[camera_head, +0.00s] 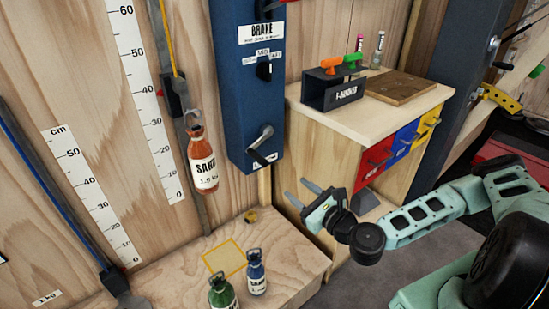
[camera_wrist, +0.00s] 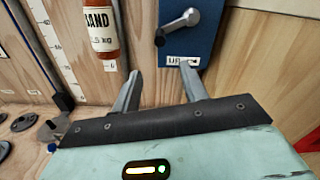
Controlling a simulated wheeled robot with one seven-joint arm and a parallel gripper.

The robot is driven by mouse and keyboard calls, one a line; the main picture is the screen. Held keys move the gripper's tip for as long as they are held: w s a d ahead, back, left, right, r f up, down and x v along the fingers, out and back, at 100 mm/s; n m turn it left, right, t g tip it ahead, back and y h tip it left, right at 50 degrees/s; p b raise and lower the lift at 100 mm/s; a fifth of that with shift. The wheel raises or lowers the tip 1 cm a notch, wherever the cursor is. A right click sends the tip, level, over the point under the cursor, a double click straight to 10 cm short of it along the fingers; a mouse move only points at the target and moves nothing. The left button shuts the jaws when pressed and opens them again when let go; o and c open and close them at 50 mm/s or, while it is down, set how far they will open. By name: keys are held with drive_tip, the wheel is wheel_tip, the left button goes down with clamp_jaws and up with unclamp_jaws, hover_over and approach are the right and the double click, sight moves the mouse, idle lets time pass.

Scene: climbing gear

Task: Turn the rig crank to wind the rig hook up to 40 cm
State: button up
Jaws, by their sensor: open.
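The rig crank (camera_head: 262,136) is a silver lever with a dark knob on the lower front of the blue crane post (camera_head: 228,80). It also shows in the wrist view (camera_wrist: 177,27). The rig hook (camera_head: 190,117) hangs from a line, with an orange-red sand bottle (camera_head: 203,165) labelled 1.5 kg under it. The bottle hangs clear of the wooden platform, beside the taller centimetre scale (camera_head: 146,105). My gripper (camera_head: 294,187) is open and empty, below and right of the crank, apart from it. In the wrist view its fingertips (camera_wrist: 162,70) point toward the post's lower edge.
A wooden cabinet (camera_head: 335,130) with coloured drawers stands right of the post, close to my gripper. A dark bin (camera_head: 333,90) and a brown board (camera_head: 396,87) sit on it. Green (camera_head: 222,291) and blue (camera_head: 256,272) bottles stand on the platform (camera_head: 290,262), near a yellow square outline.

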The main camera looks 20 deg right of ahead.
sight(261, 159)
drive_tip(key=p+x, duration=0.1)
drive_tip(key=x, duration=1.5)
drive_tip(key=shift+w+a+p, duration=0.1)
drive_tip(key=shift+w+p, duration=0.2)
drive_tip(key=shift+f, duration=0.1)
clamp_jaws()
drive_tip(key=shift+m+b, duration=0.3)
drive_tip(key=shift+b, duration=0.15)
drive_tip(key=shift+a+r+m+b, duration=0.15)
drive_tip(key=shift+r+m+b, duration=0.15)
drive_tip(key=shift+m+b, duration=0.1)
drive_tip(key=shift+a+r+m, duration=0.1)
drive_tip(key=shift+r+m, duration=0.3)
drive_tip(key=shift+r, duration=0.1)
